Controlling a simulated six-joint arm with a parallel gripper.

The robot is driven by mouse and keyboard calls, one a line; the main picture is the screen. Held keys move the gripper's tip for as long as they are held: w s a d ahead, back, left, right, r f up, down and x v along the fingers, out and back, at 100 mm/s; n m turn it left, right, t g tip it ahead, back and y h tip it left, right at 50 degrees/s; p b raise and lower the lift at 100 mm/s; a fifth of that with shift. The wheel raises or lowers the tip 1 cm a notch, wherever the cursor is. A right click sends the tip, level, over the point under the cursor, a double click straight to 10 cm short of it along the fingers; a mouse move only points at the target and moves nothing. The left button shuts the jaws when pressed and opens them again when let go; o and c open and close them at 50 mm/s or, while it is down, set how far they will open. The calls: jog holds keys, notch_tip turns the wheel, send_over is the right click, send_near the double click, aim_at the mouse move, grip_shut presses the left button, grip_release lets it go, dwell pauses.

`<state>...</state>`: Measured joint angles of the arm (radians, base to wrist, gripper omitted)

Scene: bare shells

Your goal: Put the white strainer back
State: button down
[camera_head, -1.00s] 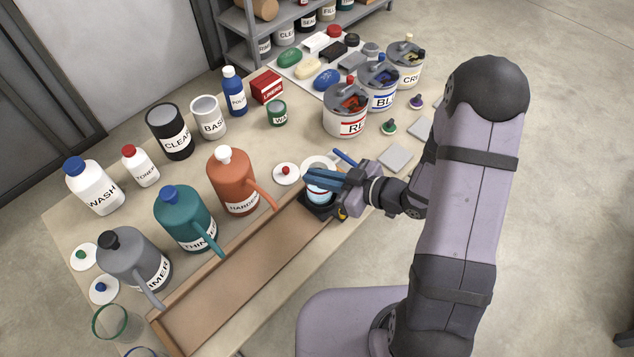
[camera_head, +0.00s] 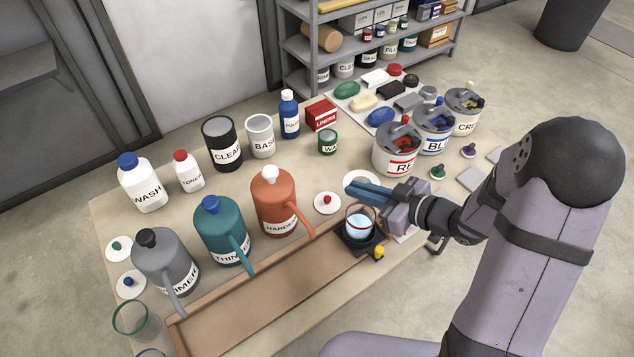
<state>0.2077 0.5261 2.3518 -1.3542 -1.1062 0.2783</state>
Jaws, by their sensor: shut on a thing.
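The white strainer shows as a pale round rim (camera_head: 357,175) just behind the blue fingers of my gripper (camera_head: 366,192); most of it is hidden by the fingers. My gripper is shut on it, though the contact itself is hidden. The gripper is above and slightly behind a red-rimmed clear cup (camera_head: 358,222) with pale blue content. The cup stands on a small black stand (camera_head: 360,245) at the right end of the wooden tray (camera_head: 270,290).
A lid with a red knob (camera_head: 327,203) lies left of my gripper. The orange HARDENER can (camera_head: 277,200) stands further left. The RE can (camera_head: 397,148) is behind my gripper. A small yellow-topped item (camera_head: 378,252) is beside the stand.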

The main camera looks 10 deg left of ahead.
jog(key=w+a+f+n+g+y+b, duration=0.1)
jog(key=w+a+f+n+g+b, duration=0.2)
jog(key=w, duration=0.4)
jog(key=w+a+f+b, duration=0.1)
jog(key=w+a+b, duration=0.2)
jog(key=w+b, duration=0.3)
jog(key=w+a+f+n+g+b, duration=0.3)
jog(key=w+a+f+g+b, duration=0.1)
jog(key=a+b, duration=0.5)
jog(key=shift+w+a+f+y+b, duration=0.4)
jog(key=shift+w+f+b, duration=0.5)
jog(key=shift+f+b, duration=0.2)
jog(key=shift+f, duration=4.9)
jog(key=shift+f+b, duration=0.1)
jog(key=shift+b, duration=0.2)
jog(key=shift+f, duration=0.15)
jog(key=c, duration=1.9)
grip_release()
